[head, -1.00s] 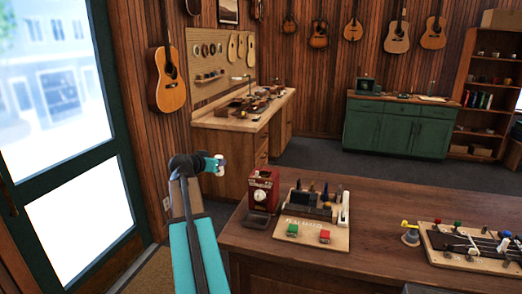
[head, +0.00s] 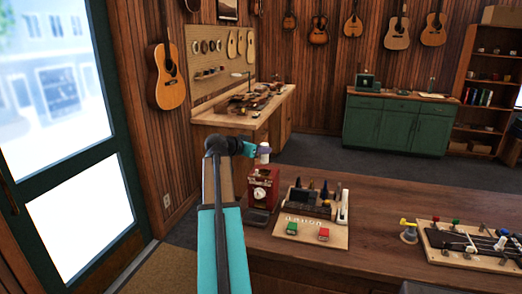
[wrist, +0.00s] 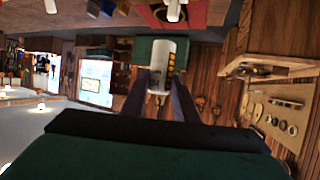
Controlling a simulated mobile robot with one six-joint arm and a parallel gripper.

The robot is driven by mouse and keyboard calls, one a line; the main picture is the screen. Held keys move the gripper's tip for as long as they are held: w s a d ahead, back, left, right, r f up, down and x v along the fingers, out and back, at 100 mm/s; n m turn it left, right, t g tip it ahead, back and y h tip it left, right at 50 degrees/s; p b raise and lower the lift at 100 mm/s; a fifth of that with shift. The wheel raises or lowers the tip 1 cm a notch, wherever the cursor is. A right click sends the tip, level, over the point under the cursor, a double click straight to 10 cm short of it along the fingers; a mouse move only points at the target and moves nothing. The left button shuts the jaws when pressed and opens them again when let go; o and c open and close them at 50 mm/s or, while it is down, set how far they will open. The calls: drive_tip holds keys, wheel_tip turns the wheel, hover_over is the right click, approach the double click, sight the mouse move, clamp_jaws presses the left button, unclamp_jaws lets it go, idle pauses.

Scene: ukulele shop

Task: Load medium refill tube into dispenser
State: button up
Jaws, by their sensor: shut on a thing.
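My gripper (head: 257,150) is shut on a small white tube (head: 264,155), held upright just above the dispenser's top in the head view. In the wrist view the tube (wrist: 158,78) sits between the two dark fingers, with yellow-orange marks on or behind it. The red dispenser (head: 263,183), with a pale round dial, stands at the left end of the wooden counter. A gap between tube and dispenser is hard to judge. A red surface, probably the dispenser (wrist: 196,12), shows at the top of the wrist view.
Right of the dispenser is a light wooden board (head: 306,237) with a dark rack, a green block, a red block and a white upright piece. Farther right a tray (head: 455,262) holds a dark instrument neck and coloured knobs. The counter (head: 380,205) is bare between and behind them.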

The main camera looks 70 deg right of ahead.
sight(262, 158)
drive_tip(key=shift+f, duration=0.15)
drive_tip(key=shift+f+b, duration=0.5)
drive_tip(key=shift+f, duration=1.5)
drive_tip(key=shift+s+a+f, duration=0.1)
drive_tip(key=shift+a+f, duration=0.15)
drive_tip(key=shift+f, duration=0.65)
clamp_jaws()
drive_tip(key=shift+a+f+b, duration=0.15)
drive_tip(key=shift+a+b, duration=0.05)
drive_tip(key=shift+b, duration=0.7)
drive_tip(key=shift+w+d+f, duration=0.1)
drive_tip(key=shift+w+d, duration=0.05)
drive_tip(key=shift+w, duration=0.1)
drive_tip(key=shift+r+b, duration=0.3)
drive_tip(key=shift+r, duration=0.1)
